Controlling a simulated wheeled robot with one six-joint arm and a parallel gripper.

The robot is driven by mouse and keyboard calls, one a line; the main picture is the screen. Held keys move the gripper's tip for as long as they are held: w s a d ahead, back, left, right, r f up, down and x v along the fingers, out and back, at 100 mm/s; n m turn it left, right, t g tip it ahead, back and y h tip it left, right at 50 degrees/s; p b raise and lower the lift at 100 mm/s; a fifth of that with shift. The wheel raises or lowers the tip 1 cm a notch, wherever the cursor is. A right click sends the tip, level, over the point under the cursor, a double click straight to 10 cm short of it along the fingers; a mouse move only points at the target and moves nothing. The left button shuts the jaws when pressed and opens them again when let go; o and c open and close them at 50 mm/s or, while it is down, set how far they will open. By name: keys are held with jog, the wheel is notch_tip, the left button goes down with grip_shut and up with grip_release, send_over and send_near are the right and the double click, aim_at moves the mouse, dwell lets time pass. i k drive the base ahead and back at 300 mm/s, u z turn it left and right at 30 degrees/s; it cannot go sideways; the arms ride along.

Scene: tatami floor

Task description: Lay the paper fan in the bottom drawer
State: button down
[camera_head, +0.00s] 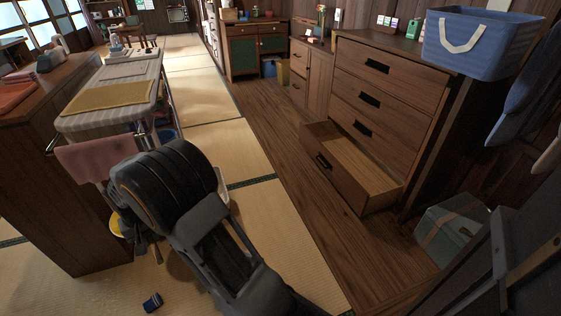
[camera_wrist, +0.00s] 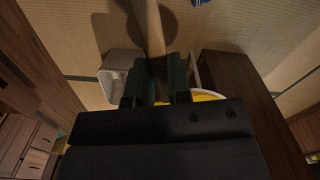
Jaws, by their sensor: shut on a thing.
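The bottom drawer (camera_head: 328,178) of the brown wooden chest (camera_head: 398,95) is pulled open, and its visible inside is empty. The drawers above it are closed. In the wrist view, my gripper (camera_wrist: 160,88) is shut on a narrow tan thing that I take for the paper fan (camera_wrist: 155,30), seen nearly edge-on between the dark green fingers. A rounded shadow lies on the tatami beside it. The gripper is on the left side, over the floor near the ironing board, well apart from the drawer.
An ironing board (camera_head: 138,72) with a yellow cloth and a brown cabinet (camera_head: 75,215) stand at left. A light basket (camera_wrist: 120,66) and a yellow tub (camera_wrist: 207,96) are below my gripper. A lidded box (camera_head: 452,230) sits right of the drawer. The floor before the drawer is clear.

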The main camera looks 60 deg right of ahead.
aim_at(340, 160)
jog(key=z, duration=2)
jog(key=i, duration=2.2)
jog(key=z, duration=0.2)
